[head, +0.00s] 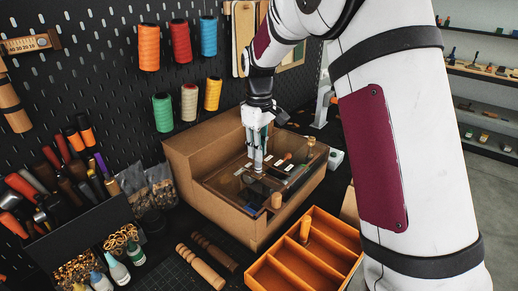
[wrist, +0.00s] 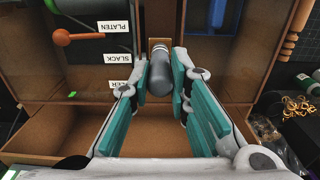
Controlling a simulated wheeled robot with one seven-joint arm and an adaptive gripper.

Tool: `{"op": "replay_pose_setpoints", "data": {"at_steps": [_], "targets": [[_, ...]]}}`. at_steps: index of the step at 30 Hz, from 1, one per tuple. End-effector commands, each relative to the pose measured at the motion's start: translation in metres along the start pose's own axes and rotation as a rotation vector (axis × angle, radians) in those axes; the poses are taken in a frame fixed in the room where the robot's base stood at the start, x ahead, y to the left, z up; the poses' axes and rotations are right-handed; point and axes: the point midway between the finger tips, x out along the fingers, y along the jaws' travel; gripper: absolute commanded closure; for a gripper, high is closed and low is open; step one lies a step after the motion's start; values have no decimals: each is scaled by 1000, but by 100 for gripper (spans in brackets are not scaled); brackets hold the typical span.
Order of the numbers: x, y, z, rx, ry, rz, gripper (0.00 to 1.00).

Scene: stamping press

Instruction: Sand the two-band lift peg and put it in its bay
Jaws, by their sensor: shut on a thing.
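My gripper (head: 258,166) reaches down into the open brown press box (head: 215,205). In the wrist view its teal-padded fingers (wrist: 158,85) are shut on a grey, round-ended handle (wrist: 158,78). What the handle joins is hard to see. A light wooden peg with bands near one end (head: 202,267) lies on the dark mat, apart from my gripper. A darker banded peg (head: 214,251) lies beside it. Their band counts are too small to tell. The orange wooden tray (head: 262,274) has several bays, and a short peg (head: 305,229) stands in one.
Labels reading PLATEN (wrist: 114,27) and SLACK (wrist: 109,58) sit inside the box near an orange-knobbed lever (wrist: 64,40). A wooden knob (head: 277,200) is at the box front. A tool rack (head: 75,215) stands left, and my arm fills the right.

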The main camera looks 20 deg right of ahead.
Motion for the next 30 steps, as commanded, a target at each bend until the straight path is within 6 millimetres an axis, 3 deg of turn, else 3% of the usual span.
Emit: {"op": "replay_pose_setpoints", "data": {"at_steps": [8,22,30], "targets": [[2,-1,1,0,-6,-4,100],[-54,0,0,0,-1,0,100],[-65,0,0,0,-2,-1,100]]}}
